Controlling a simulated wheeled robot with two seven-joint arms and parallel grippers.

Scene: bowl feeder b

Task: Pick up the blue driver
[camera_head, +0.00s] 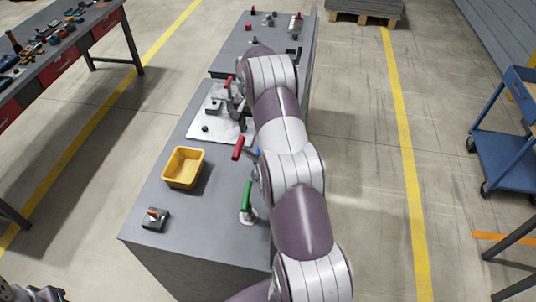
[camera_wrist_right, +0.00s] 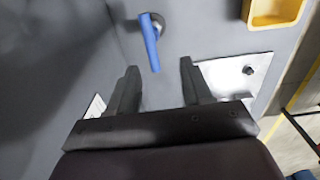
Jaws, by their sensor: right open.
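The blue driver (camera_wrist_right: 150,42) shows in the right wrist view, with its long blue handle pointing toward the gap between my fingers and its other end at a round grey base. In the head view only a small blue bit (camera_head: 257,151) shows beside my arm; the rest is hidden. My right gripper (camera_wrist_right: 159,66) is open and empty, its fingers apart, just short of the handle in the picture. In the head view my right arm covers most of it. A dark part of mine, perhaps the left gripper (camera_head: 42,293), is cut off at the bottom left.
A red-handled driver (camera_head: 238,148) and a green-handled driver (camera_head: 247,197) are close to my arm. A yellow bin (camera_head: 184,182), a white sheet (camera_head: 203,126) with small parts and a grey block with an orange top (camera_head: 155,219) are on the grey bench (camera_head: 150,258).

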